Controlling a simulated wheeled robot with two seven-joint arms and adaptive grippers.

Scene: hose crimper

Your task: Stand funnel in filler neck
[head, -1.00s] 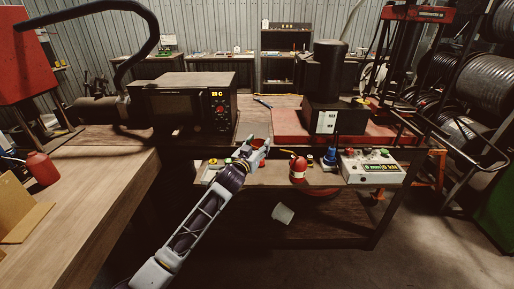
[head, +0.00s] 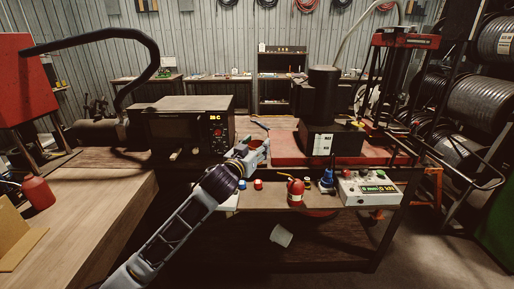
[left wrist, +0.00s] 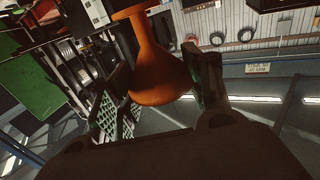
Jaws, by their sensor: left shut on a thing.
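In the left wrist view an orange funnel (left wrist: 155,65) sits between the two fingers of my left gripper (left wrist: 157,92). Its wide, rounded part is near the fingers and its narrower part runs toward the top edge. My left gripper is shut on it. In the head view my left gripper (head: 258,152) is raised above the left part of the workbench shelf, and the funnel is mostly hidden there. I cannot tell for sure which part is the filler neck. My right gripper is not in view.
A red can (head: 296,191), a blue bottle-like thing (head: 327,180) and a control box (head: 368,188) stand on the shelf right of my gripper. A black machine (head: 322,105) stands behind on a red base.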

